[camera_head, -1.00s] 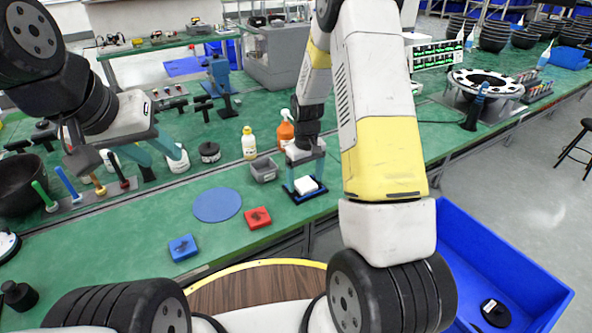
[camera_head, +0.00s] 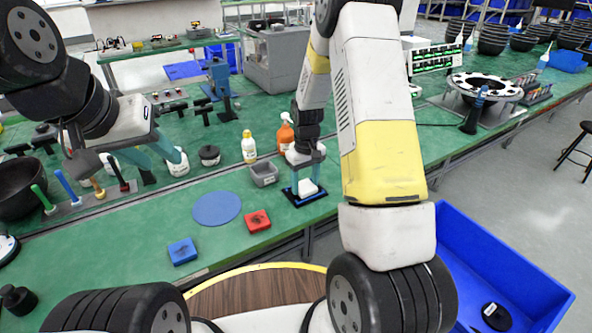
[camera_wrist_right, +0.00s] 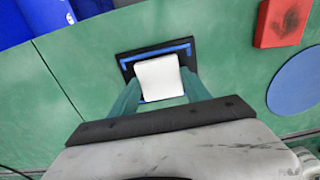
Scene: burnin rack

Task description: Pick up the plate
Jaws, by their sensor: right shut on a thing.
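A small white square piece (camera_head: 307,188), which I take for the plate, sits over a black square base with blue edging (camera_head: 318,196) near the bench's front edge. In the right wrist view the white piece (camera_wrist_right: 159,78) lies between my teal fingers, with the black base (camera_wrist_right: 125,58) around and under it. My right gripper (camera_head: 304,182) is shut on the white piece. I cannot tell whether the piece touches the base. My left gripper (camera_head: 158,159) is open and appears empty, over the left part of the bench.
A blue disc (camera_head: 217,207), a red block (camera_head: 257,221) and a blue block (camera_head: 182,251) lie left of the base. A grey bin (camera_head: 264,173), a yellow-white bottle (camera_head: 249,147) and an orange spray bottle (camera_head: 285,136) stand behind. A blue crate (camera_head: 500,262) is at right.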

